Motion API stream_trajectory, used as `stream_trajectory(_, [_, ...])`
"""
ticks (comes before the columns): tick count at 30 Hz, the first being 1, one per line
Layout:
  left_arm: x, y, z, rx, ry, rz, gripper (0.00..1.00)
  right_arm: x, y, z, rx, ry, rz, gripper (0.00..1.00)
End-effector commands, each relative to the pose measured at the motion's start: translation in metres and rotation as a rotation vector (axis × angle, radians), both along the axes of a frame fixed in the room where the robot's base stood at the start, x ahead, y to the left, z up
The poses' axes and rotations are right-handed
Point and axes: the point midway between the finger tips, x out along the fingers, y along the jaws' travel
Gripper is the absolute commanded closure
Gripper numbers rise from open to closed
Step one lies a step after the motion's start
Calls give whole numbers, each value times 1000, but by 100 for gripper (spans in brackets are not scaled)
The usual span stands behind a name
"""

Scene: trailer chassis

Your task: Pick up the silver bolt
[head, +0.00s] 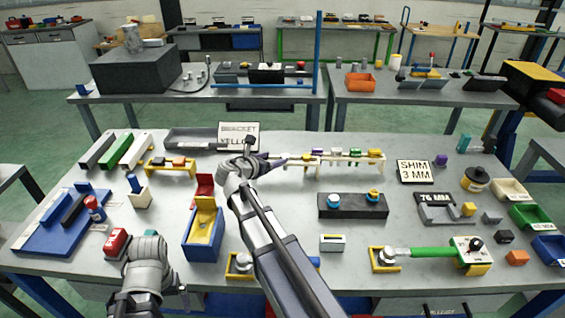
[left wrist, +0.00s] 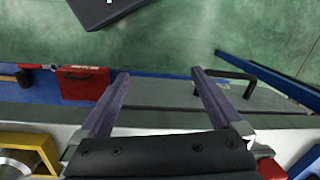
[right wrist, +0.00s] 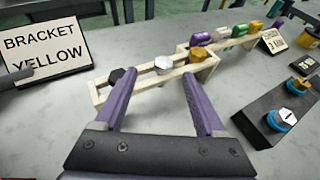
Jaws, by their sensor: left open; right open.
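The silver bolt (right wrist: 163,65) stands in a low cream rack (right wrist: 152,80), between a black bolt (right wrist: 118,75) and a gold bolt (right wrist: 198,54), in the right wrist view. My right gripper (right wrist: 158,76) is open and empty. Its two purple fingers point at the rack, and the silver bolt appears between their tips; I cannot tell the remaining distance. In the head view the right gripper (head: 272,160) is at the rack's left end and partly hides it. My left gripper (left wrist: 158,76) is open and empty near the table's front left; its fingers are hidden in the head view.
A "BRACKET YELLOW" sign (right wrist: 42,52) stands left of the rack. A raised rack (head: 350,155) with coloured parts adjoins it on the right. A blue bin (head: 203,235) stands left of my right arm.

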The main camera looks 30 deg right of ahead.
Motion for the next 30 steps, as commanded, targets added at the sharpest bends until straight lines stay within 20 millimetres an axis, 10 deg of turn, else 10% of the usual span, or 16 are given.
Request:
stream_trajectory(24, [0, 0, -26, 0, 0, 0, 0, 19, -45, -26, 0, 0, 0, 28])
stream_trajectory(30, [0, 0, -26, 0, 0, 0, 0, 19, -45, -26, 0, 0, 0, 48])
